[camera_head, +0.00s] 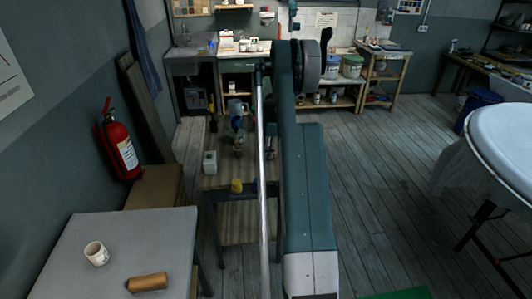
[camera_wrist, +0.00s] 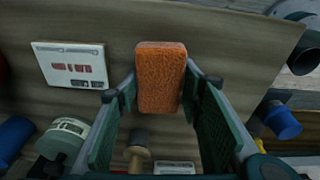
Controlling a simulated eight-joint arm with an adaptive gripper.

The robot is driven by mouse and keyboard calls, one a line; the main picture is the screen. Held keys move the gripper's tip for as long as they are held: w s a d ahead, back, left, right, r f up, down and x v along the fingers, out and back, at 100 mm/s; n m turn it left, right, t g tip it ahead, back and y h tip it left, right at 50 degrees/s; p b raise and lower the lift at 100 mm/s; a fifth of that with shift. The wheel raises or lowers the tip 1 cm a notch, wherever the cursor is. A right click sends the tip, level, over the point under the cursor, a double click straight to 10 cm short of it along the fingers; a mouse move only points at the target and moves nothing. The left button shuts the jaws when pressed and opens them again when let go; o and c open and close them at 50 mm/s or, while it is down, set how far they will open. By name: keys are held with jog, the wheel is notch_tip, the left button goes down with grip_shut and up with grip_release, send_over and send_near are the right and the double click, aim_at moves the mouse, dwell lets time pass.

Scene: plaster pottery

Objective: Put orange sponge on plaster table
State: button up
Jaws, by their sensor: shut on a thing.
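The orange sponge (camera_wrist: 160,78) is upright in the middle of the wrist view. My gripper (camera_wrist: 160,92) is shut on it, with a fingertip against each side. Below the sponge is a brown surface bearing several items. In the head view my arm reaches away over the wooden bench; the sponge and fingertips cannot be made out there. A white rounded table (camera_head: 508,140) with a draped sheet stands at the right. A grey table (camera_head: 140,240) stands at the front left. I cannot tell from its look which one is the plaster table.
A beige cup (camera_head: 96,253) and a brown roll (camera_head: 148,283) are on the grey table. A red fire extinguisher (camera_head: 119,146) hangs on the left wall. A white labelled box (camera_wrist: 72,64) and a blue-capped item (camera_wrist: 284,122) lie near my gripper. The floor (camera_head: 385,170) right of my arm is clear.

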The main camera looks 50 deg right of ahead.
jog(key=o, duration=0.8)
jog(key=shift+f, duration=0.1)
jog(key=shift+r, duration=0.2)
jog(key=r, duration=0.8)
jog(key=s+d+r, duration=0.1)
jog(key=r, duration=0.3)
jog(key=shift+p, duration=0.35)
jog(key=shift+f, duration=0.1)
